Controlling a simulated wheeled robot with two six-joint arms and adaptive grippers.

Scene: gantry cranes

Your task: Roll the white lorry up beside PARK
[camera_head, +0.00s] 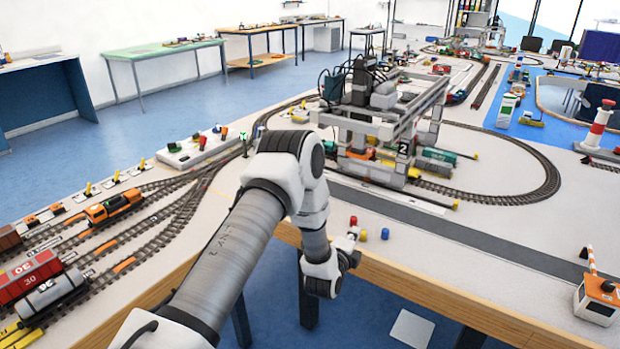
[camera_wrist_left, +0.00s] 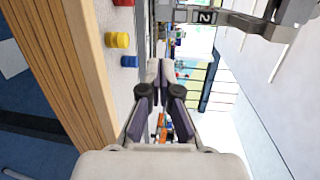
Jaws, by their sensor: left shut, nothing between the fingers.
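I cannot make out the white lorry or a PARK marking in either view; my left arm covers part of the table in the head view. My left gripper (camera_head: 350,240) is over the table's front edge, near the small coloured cylinders, beside the grey road (camera_head: 455,230). In the left wrist view its fingers (camera_wrist_left: 160,72) are shut with nothing between them. My right gripper is in neither view.
A gantry crane marked 2 (camera_head: 385,120) spans the tracks beyond my gripper. Red (camera_head: 353,220), yellow (camera_head: 362,236) and blue (camera_head: 385,233) cylinders stand near the edge. An orange-topped barrier box (camera_head: 596,298) stands front right. The road between looks clear.

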